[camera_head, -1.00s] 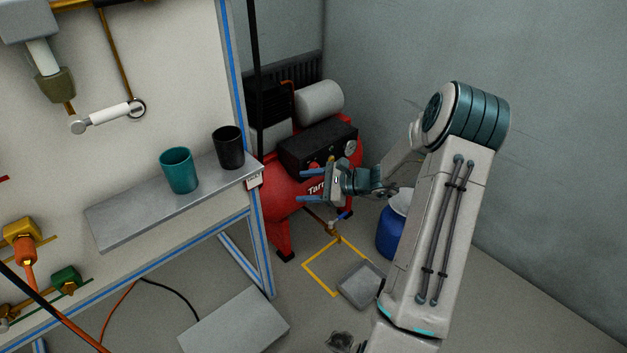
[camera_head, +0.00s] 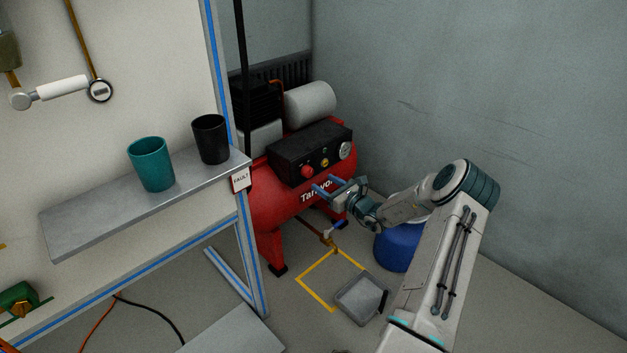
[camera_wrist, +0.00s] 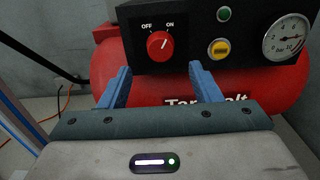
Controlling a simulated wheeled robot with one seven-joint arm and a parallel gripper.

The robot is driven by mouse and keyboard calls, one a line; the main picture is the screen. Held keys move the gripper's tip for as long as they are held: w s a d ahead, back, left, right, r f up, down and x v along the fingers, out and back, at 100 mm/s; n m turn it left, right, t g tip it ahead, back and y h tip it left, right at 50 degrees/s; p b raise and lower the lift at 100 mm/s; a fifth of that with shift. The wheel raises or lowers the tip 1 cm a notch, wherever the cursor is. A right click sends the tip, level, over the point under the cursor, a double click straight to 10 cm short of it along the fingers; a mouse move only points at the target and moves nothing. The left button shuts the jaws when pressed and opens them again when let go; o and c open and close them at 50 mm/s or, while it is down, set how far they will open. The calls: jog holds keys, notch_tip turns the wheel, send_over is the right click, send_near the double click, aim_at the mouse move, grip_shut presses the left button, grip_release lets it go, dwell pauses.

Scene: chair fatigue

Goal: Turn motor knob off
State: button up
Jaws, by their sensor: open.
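The red motor knob (camera_wrist: 160,45) sits on the black control panel (camera_wrist: 190,20) of the red compressor, below OFF and ON labels. Its pointer leans right, toward ON. The knob also shows in the head view (camera_head: 307,172), on the front of the panel. My gripper (camera_wrist: 160,85) is open and empty, its two blue fingers apart, with the knob beyond and between them in the wrist view. In the head view my gripper (camera_head: 334,184) is just in front of the panel and a little right of the knob. It does not appear to touch the knob.
The panel also has a green button (camera_wrist: 223,14), a yellow switch (camera_wrist: 219,47) and a pressure gauge (camera_wrist: 287,39). A bench with a teal cup (camera_head: 151,165) and a black cup (camera_head: 211,140) stands left. A blue barrel (camera_head: 397,248) stands below my arm.

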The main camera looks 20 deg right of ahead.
aim_at(310, 174)
jog(key=b+x, duration=0.1)
jog(key=x, duration=0.5)
jog(key=shift+w, duration=0.25)
jog(key=c, duration=1)
